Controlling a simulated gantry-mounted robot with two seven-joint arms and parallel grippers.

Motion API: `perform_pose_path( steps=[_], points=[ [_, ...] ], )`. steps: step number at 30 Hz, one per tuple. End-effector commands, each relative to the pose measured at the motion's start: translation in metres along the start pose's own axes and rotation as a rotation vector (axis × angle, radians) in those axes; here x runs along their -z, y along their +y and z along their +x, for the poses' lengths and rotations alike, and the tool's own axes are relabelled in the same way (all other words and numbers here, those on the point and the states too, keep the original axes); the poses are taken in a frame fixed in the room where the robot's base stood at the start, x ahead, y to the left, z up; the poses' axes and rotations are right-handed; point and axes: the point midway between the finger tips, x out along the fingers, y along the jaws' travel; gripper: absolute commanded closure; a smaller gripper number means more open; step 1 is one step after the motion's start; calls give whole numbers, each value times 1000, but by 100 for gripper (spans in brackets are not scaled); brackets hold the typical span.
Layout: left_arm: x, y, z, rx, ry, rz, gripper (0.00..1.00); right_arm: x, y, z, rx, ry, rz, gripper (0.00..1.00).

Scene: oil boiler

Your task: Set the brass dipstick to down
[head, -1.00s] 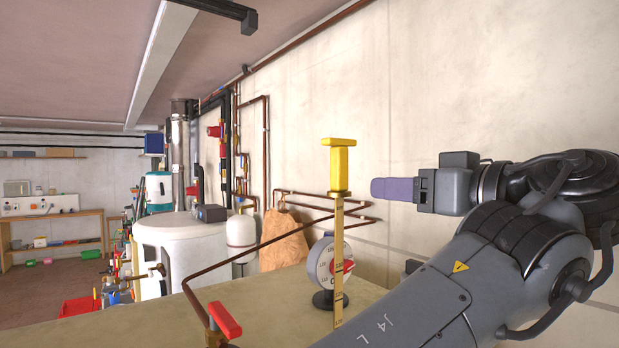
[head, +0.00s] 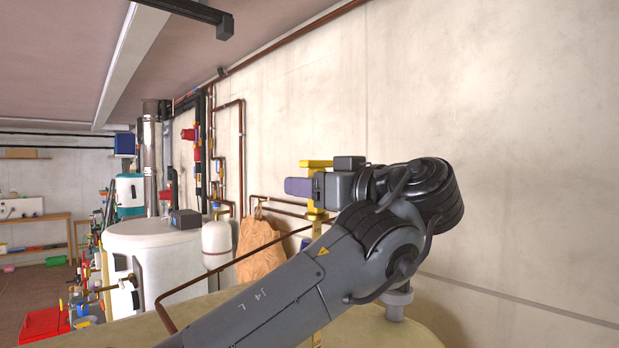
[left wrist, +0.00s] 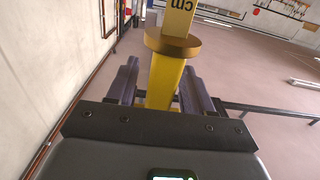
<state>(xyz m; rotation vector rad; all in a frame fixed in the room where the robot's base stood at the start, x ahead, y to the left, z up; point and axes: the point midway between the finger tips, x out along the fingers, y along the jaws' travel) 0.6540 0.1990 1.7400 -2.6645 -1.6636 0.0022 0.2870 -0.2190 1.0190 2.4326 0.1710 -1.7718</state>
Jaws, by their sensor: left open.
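The brass dipstick (head: 317,164) stands upright over the tan tank top, with a yellow T-shaped handle and a ruled strip below it. My left gripper (head: 299,187) is level with the handle's stem and covers part of it in the head view. In the left wrist view, my left gripper (left wrist: 160,88) is open, with one purple finger on each side of the yellow dipstick (left wrist: 165,78) stem. The collar and the strip marked "cm" lie past the fingers. Finger contact cannot be told. My arm hides most of the strip's lower part. My right gripper is not in view.
The pale wall (head: 480,160) runs along the right. A white tank (head: 150,255), a small white vessel (head: 216,243) and copper pipes stand behind to the left. A brown sack (head: 260,250) is near the wall. The tan tank top (head: 375,335) lies below my arm.

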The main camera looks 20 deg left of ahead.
Motion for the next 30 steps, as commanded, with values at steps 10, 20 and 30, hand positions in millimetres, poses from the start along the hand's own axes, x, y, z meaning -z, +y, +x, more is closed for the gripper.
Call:
perform_pose_path(
  steps=[10, 20, 30],
  points=[
    [0, 0, 6, -1, 1, -1, 49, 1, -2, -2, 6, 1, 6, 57],
    [0, 0, 6, -1, 1, 0, 89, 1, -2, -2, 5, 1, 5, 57],
    [-1, 1, 6, -1, 1, 0, 100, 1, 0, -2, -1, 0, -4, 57]
  ],
)
